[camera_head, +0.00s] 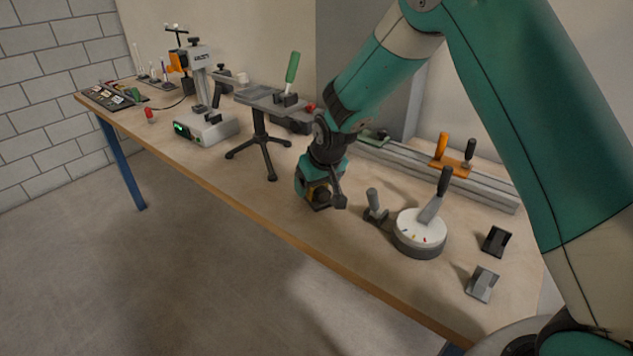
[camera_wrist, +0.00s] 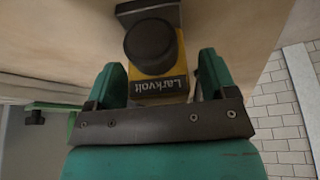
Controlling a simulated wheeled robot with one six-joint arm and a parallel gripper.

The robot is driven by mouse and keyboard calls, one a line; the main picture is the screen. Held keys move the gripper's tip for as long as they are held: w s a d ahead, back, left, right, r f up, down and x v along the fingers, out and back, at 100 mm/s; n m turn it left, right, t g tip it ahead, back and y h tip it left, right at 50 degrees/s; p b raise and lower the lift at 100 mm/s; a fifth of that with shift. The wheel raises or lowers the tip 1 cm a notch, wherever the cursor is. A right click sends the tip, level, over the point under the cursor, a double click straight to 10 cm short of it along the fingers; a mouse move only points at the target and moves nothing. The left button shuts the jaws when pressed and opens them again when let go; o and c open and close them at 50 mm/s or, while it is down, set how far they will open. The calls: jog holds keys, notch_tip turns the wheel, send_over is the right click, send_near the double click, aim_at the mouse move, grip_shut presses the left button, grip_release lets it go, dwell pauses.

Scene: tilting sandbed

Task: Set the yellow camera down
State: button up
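The yellow camera (camera_head: 318,194), with a dark round lens, is between the fingers of my gripper (camera_head: 322,182), low over the front part of the workbench. In the wrist view the camera (camera_wrist: 160,88) shows a dark "Larkvolt" label and its black lens barrel, a little tilted against the gripper.
A round white dial (camera_head: 420,230) with a dark-handled tool stands to the right, beside a small grey post (camera_head: 374,205). A black tripod stand (camera_head: 263,150) is to the left. A metal rail (camera_head: 440,172) runs behind. The bench's front edge is close.

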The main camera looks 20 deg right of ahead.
jog(key=shift+s+r, duration=0.1)
jog(key=shift+r, duration=0.35)
jog(key=a+v, duration=0.1)
jog(key=v, duration=1)
jog(key=s+a+r+n+g+y, duration=0.1)
jog(key=s+r, duration=0.1)
jog(key=s, duration=0.8)
jog(key=s+a+r+n+g+y, duration=0.1)
jog(key=s+r+n+g, duration=0.1)
jog(key=s, duration=0.8)
jog(key=s+a+r+n+g+y, duration=0.1)
jog(key=s+a+r+n, duration=0.1)
jog(key=s, duration=0.8)
jog(key=shift+r+g, duration=0.3)
jog(key=shift+r, duration=0.3)
jog(key=shift+a, duration=0.1)
jog(key=shift+c, duration=0.3)
